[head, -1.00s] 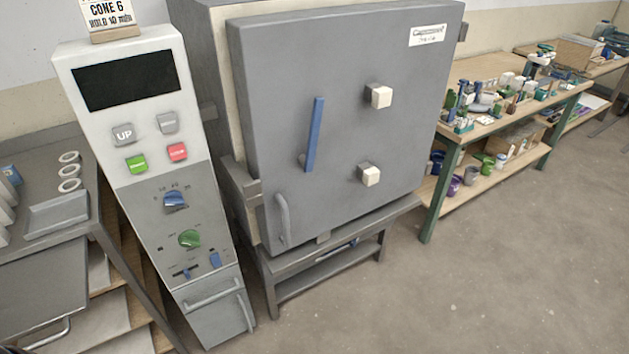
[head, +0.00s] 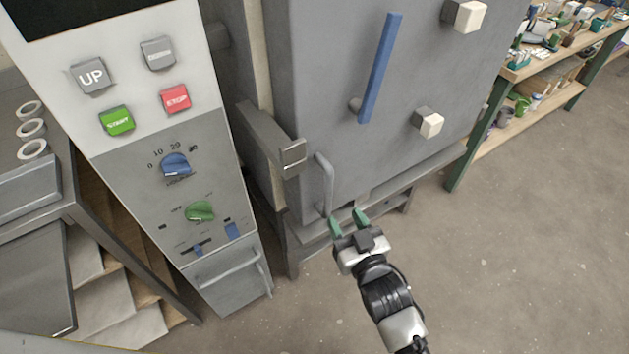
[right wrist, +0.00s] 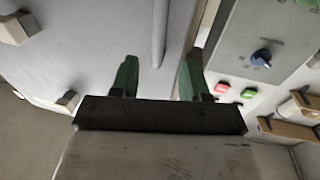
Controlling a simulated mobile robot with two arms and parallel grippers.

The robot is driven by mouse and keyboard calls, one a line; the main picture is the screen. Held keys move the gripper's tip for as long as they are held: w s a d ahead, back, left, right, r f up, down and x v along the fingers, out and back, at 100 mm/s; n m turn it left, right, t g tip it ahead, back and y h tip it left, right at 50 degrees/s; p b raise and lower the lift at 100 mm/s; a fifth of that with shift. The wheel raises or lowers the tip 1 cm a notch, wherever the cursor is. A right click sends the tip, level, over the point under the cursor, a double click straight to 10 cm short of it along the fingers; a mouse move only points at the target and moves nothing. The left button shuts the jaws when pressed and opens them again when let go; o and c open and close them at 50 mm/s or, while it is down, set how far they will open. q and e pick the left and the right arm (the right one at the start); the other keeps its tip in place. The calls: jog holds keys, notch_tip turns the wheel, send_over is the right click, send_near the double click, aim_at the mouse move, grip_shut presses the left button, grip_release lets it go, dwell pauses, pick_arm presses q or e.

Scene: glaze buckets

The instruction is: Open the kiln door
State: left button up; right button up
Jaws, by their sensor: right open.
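The grey kiln door (head: 325,75) is shut against the kiln in the head view. It bears a long blue lever (head: 379,68), tilted slightly from vertical, and a grey curved pull handle (head: 326,184) at its lower left. My right gripper (head: 347,220) has green fingertips and is open and empty, just below and right of the pull handle, seemingly apart from it. In the right wrist view the open fingers (right wrist: 158,80) point toward the door (right wrist: 75,50), whose grey surface fills the left part. My left gripper is not in view.
A control panel (head: 140,190) with buttons and knobs stands left of the kiln. A grey latch bracket (head: 292,157) juts out beside the door's edge. A shelf table (head: 520,70) stands at the right. The floor (head: 510,260) at right is clear.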

aim_at(330, 191)
jog(key=x, duration=0.9)
jog(key=shift+w, duration=0.3)
grip_shut()
